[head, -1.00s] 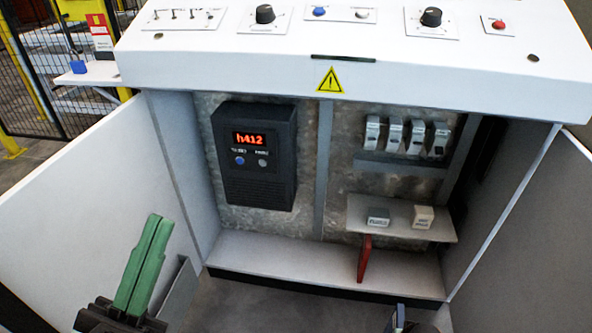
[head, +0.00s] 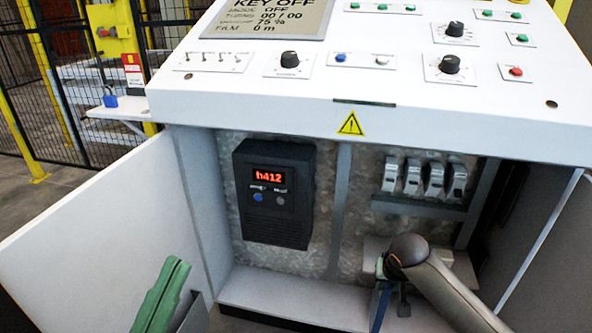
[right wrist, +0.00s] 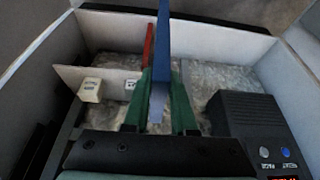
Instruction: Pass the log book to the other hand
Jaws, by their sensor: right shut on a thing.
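The log book seems to be the thin blue thing seen edge-on in the right wrist view (right wrist: 164,38). It stands between the two green fingers of my right gripper (right wrist: 161,78), which is shut on it. In the head view a blue strip of the log book (head: 380,304) shows below my right wrist, at the cabinet's lower right; the right fingers are hidden there. My left gripper (head: 172,268) is at the lower left, by the left door. Its green fingers lie together, with nothing visible between them. It is well apart from the log book.
The open cabinet holds a black display box (head: 275,195) and a row of switches (head: 424,178). In the right wrist view a red thing (right wrist: 149,46) and a pale block (right wrist: 91,90) are near the shelf. The left door (head: 95,225) stands open. A white control desk (head: 300,100) overhangs.

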